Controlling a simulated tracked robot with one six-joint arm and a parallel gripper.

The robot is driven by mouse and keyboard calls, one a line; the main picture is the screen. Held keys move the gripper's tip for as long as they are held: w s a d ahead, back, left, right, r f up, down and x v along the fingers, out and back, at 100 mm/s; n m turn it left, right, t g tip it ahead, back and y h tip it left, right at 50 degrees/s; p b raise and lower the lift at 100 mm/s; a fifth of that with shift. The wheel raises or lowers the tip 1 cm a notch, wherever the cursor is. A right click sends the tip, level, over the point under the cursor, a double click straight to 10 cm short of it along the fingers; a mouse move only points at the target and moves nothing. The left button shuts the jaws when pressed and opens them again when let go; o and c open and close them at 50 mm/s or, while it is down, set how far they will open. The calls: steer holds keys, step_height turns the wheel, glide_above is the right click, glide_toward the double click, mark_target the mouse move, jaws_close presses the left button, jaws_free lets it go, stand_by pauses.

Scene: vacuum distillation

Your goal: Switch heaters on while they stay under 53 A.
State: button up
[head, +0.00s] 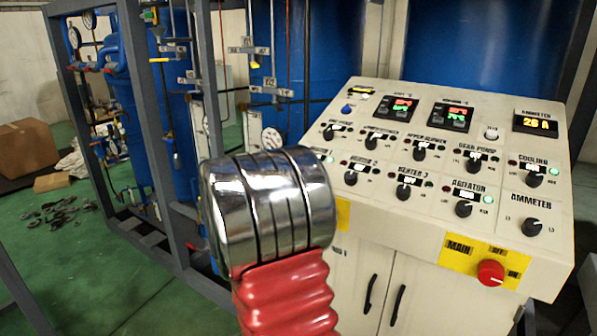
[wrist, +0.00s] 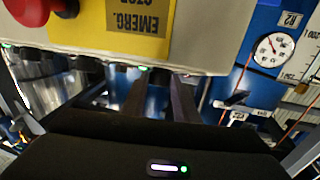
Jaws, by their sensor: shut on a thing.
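A sloped control panel (head: 460,225) stands on the right of the head view. Its ammeter display (head: 535,124) reads 26 A. The heater 2 knob (head: 351,178) and heater 3 knob (head: 403,193) are visible, with no bright green lamp beside them. A lit green lamp (head: 330,159) shows at the edge of my arm, which hides the panel's left part. In the wrist view, the fingers of my gripper (wrist: 158,90) run close together behind the panel's lower edge. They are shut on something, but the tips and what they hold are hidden.
The red main switch (head: 490,273) is on the panel's front. A red emergency stop (wrist: 35,8) is near my gripper in the wrist view. Blue tanks and a grey frame stand behind; a box (head: 25,147) lies far left.

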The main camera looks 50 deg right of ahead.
steer(key=shift+w+d+m+g+y, duration=0.15)
steer(key=shift+m+g+y, duration=0.15)
steer(key=shift+m+g, duration=0.7)
steer(key=shift+w+m+g+y, duration=0.15)
steer(key=shift+m+g+y, duration=0.15)
steer(key=shift+m+g, duration=0.7)
steer(key=shift+r+g, duration=0.1)
steer(key=shift+g, duration=0.2)
steer(key=o, duration=1.1)
steer(key=shift+c, duration=0.2)
steer(key=v, duration=1.4)
steer(key=shift+d, duration=0.15)
